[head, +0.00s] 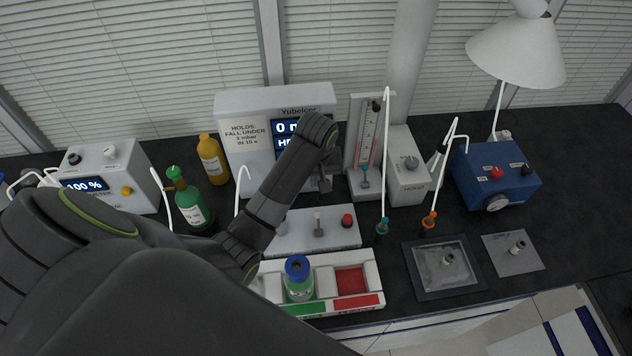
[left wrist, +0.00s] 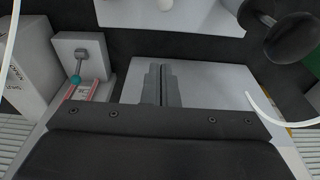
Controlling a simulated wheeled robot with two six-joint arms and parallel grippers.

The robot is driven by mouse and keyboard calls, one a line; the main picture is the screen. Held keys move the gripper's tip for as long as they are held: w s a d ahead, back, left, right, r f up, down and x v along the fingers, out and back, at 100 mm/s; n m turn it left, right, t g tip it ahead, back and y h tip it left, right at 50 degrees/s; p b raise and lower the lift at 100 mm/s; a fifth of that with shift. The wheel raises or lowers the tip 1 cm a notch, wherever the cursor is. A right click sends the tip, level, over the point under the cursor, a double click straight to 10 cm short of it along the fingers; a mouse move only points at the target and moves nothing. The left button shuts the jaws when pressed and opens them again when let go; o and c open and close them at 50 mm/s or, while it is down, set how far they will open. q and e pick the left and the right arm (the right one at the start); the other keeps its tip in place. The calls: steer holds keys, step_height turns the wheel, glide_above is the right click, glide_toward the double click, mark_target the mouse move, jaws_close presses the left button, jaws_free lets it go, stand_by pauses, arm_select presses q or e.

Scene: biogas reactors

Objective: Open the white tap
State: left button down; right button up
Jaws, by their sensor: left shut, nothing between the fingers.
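The white tap (head: 318,218) is a small upright pale handle on a light grey panel (head: 288,240) in front of the Yubelcer box. A red knob (head: 347,221) is to its right on the same panel. My left gripper (head: 325,184) is shut and empty, above and behind the tap, in front of the box. In the left wrist view its closed fingers (left wrist: 163,84) lie over the white box, apart from the tap. The tap is cut by the top edge there (left wrist: 165,5). My arm hides the panel's left part. My right gripper is not in view.
The Yubelcer box (head: 247,108) and the red-scaled gauge (head: 366,118) stand close behind. A rack (head: 368,262) with a blue-capped bottle (head: 298,280) is in front. A green bottle (head: 190,205) is left. Tubes hang at right. A dark round thing (left wrist: 292,38) shows in the wrist view.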

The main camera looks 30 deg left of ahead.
mark_target(318, 222)
arm_select(q)
steer(key=f, duration=0.2)
steer(key=s+f, duration=0.1)
steer(key=f, duration=0.1)
steer(key=d+f, duration=0.1)
steer(key=f, duration=0.2)
steer(key=shift+s, duration=0.2)
steer(key=shift+s+d+r, duration=0.2)
steer(key=shift+s+d, duration=0.15)
steer(key=shift+s, duration=0.1)
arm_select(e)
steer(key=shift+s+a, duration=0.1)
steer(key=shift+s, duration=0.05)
arm_select(q)
steer(key=shift+w, duration=0.1)
